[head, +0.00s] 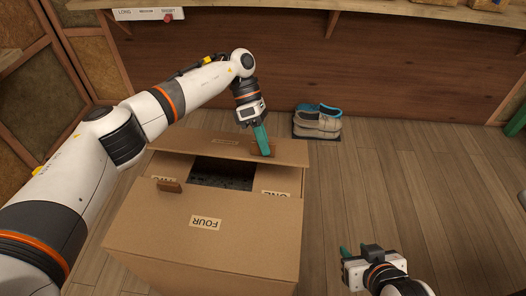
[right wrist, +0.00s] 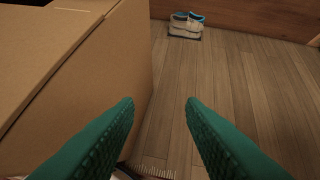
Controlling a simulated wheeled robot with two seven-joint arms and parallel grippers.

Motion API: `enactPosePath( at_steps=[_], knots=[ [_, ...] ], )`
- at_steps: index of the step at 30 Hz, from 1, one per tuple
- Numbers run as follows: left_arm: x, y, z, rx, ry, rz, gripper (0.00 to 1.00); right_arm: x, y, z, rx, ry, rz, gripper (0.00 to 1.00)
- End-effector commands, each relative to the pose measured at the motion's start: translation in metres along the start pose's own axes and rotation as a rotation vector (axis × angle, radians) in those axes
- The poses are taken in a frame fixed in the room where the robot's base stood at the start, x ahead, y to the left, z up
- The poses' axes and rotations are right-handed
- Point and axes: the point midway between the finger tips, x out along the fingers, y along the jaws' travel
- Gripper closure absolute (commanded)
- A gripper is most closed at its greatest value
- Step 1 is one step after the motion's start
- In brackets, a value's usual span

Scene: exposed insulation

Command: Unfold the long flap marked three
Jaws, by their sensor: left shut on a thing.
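A cardboard box stands on the floor in the head view. Its far long flap (head: 205,145) stretches across the back of the opening, with a small label too faint to read. My left gripper (head: 262,146) is shut on the wooden tab (head: 266,153) of this far flap. The near long flap marked FOUR (head: 250,220) lies over the front and has its own wooden tab (head: 169,187). Short flaps marked ONE (head: 285,187) and TWO, partly covered, show between them. My right gripper (head: 353,250) is open and empty, right of the box; its fingers (right wrist: 160,115) show apart.
A dark gap (head: 222,174) shows inside the box. Shoes (head: 317,121) sit on a dark mat behind the box, also in the right wrist view (right wrist: 185,25). A wooden bench (head: 330,50) is at the back. The plank floor (head: 430,185) to the right is clear.

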Motion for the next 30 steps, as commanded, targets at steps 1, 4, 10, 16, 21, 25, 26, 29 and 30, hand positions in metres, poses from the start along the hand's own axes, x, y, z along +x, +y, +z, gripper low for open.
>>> enactPosePath(
  at_steps=[1, 4, 10, 16, 21, 25, 26, 29, 30],
  knots=[
    [0.0, -0.003, -0.001, -0.003, 0.002, 0.007, 1.0, 0.006, 0.002, 0.013, -0.002, -0.085, 0.005, 0.64],
    [-0.003, -0.004, -0.002, -0.013, 0.001, 0.027, 1.0, 0.008, 0.007, 0.044, -0.004, -0.266, 0.015, 0.64],
    [-0.009, -0.005, -0.004, -0.027, 0.001, 0.062, 1.0, -0.005, 0.015, 0.098, -0.004, -0.6, 0.036, 0.64],
    [-0.014, -0.006, -0.006, -0.037, 0.002, 0.087, 1.0, -0.028, 0.021, 0.132, 0.0, -0.85, 0.052, 0.64],
    [-0.017, -0.006, -0.007, -0.042, 0.002, 0.099, 1.0, -0.043, 0.023, 0.146, 0.003, -0.979, 0.06, 0.64],
    [-0.018, -0.006, -0.008, -0.044, 0.001, 0.105, 1.0, -0.05, 0.024, 0.151, 0.004, -1.029, 0.063, 0.64],
    [-0.018, -0.006, -0.008, -0.044, 0.001, 0.106, 1.0, -0.051, 0.024, 0.151, 0.005, -1.037, 0.064, 0.64],
    [-0.019, -0.006, -0.008, -0.044, 0.001, 0.108, 1.0, -0.052, 0.025, 0.153, 0.005, -1.049, 0.065, 0.64],
    [-0.019, -0.006, -0.008, -0.044, 0.001, 0.108, 1.0, -0.053, 0.025, 0.153, 0.005, -1.051, 0.065, 0.64]
  ],
)
